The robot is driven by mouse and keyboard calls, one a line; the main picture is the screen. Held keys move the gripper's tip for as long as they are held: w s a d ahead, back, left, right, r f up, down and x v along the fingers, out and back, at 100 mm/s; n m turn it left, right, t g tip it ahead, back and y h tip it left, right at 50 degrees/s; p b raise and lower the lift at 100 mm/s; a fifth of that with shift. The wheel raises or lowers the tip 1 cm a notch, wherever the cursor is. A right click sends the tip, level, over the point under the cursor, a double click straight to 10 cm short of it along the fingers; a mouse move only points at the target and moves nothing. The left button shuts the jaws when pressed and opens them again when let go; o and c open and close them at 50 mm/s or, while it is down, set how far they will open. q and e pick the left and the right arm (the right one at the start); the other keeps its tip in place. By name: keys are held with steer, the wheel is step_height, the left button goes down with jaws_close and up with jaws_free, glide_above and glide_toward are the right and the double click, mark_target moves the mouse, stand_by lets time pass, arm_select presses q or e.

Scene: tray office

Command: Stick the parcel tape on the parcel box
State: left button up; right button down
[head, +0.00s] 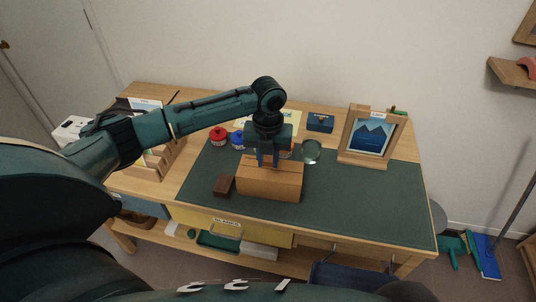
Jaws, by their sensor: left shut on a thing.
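The parcel box (270,188) is a tan-brown carton on the dark green desk mat. My left gripper (268,162) comes down from above at the back part of the box's top. Its blue fingers are shut, and the thing between them, which I take to be the parcel tape, is too small and covered to make out. I cannot tell whether it touches the box. My right gripper is not in view.
A dark brown block (224,186) lies just left of the box. Red (218,134) and blue (238,140) round containers, a glass disc (312,152) and a framed picture (371,135) stand behind. The mat (370,205) is clear to the right.

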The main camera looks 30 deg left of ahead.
mark_target(268, 165)
arm_select(q)
steer(key=shift+w+m, duration=0.1)
steer(key=shift+m, duration=0.2)
steer(key=shift+f+b, duration=0.35)
steer(key=shift+b, duration=0.15)
steer(key=shift+f+b, duration=0.6)
steer(key=shift+b, duration=0.1)
steer(key=shift+f+b, duration=0.7)
steer(key=shift+b, duration=0.1)
steer(key=shift+f+b, duration=0.65)
steer(key=shift+b, duration=0.1)
steer(key=shift+f, duration=0.4)
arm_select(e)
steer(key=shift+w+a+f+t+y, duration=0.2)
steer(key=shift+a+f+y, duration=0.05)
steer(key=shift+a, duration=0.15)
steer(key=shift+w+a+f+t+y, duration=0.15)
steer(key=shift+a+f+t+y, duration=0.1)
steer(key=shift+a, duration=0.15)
